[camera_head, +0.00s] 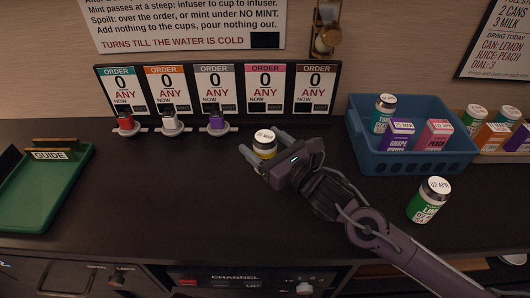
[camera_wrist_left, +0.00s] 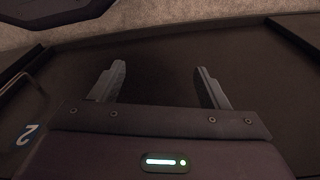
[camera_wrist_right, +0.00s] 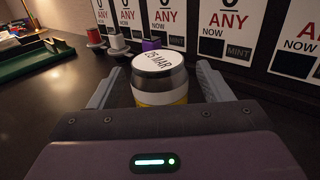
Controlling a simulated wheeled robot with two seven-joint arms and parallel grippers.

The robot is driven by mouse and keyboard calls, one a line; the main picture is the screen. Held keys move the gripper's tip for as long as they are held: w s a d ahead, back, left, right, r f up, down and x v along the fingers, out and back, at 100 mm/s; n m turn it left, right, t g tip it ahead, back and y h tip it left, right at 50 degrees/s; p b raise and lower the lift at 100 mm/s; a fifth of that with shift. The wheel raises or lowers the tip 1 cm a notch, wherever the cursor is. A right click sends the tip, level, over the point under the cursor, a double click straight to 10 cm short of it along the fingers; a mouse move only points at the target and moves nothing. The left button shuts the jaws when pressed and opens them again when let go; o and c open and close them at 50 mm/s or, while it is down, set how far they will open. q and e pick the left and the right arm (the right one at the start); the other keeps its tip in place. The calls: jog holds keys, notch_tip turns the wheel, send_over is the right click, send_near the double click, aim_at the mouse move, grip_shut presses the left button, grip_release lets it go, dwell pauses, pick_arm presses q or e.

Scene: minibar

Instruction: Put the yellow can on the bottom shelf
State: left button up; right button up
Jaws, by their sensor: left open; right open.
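The yellow can (camera_head: 264,146) stands upright on the dark counter in front of the order boards. Its white lid reads "25 MAR" in the right wrist view (camera_wrist_right: 160,80). My right gripper (camera_head: 258,156) is open, with one finger on each side of the can; I cannot tell whether they touch it. It also shows in the right wrist view (camera_wrist_right: 158,92). My left gripper (camera_wrist_left: 160,85) is open and empty in the left wrist view, and outside the head view. The bottom shelf cannot be made out for certain.
A blue crate (camera_head: 412,165) with a can and juice boxes stands right. A green-labelled can (camera_head: 428,202) stands in front of it. A green tray (camera_head: 42,196) lies left. Red, white and purple capped items line the back. The front-left counter is clear.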

jog(key=shift+c, duration=0.4)
jog(key=c, duration=1.2)
jog(key=shift+r, duration=0.15)
